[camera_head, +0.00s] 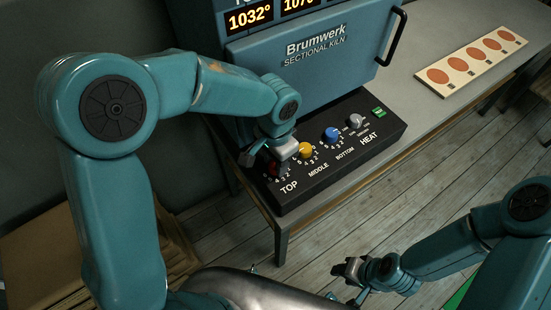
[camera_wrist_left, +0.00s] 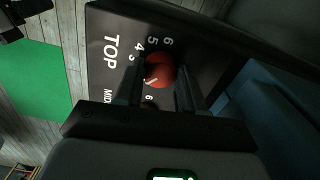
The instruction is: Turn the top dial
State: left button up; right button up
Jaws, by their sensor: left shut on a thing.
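The top dial is a red knob (camera_wrist_left: 159,70) beside the word TOP on the kiln's black control panel (camera_head: 330,180). In the head view it is mostly hidden behind my left gripper (camera_head: 275,165). In the left wrist view the gripper (camera_wrist_left: 160,85) has one finger on each side of the red knob and is shut on it. A pale pointer mark shows on the knob. The numbers around it are partly covered. My right gripper (camera_head: 349,270) hangs low over the floor, away from the panel; its jaw opening is too small to tell.
The yellow middle dial (camera_head: 305,150), blue bottom dial (camera_head: 332,134) and grey heat dial (camera_head: 356,121) stand in a row beside it. The blue kiln (camera_head: 310,55) rises behind the panel. A board with orange discs (camera_head: 482,61) lies on the table at right.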

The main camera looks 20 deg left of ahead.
pick_arm(q)
jog(key=m, duration=0.5)
jog(key=shift+p, duration=0.35)
jog(key=m+p, duration=0.1)
jog(key=m, duration=0.4)
dwell(0.4)
jog(key=o, duration=1)
jog(key=shift+d, duration=0.1)
jog(key=shift+o, duration=0.2)
jog(key=shift+w+r, duration=0.1)
jog(key=shift+r, duration=0.3)
notch_tip(320, 180, up, 16)
jog(key=shift+f, duration=0.25)
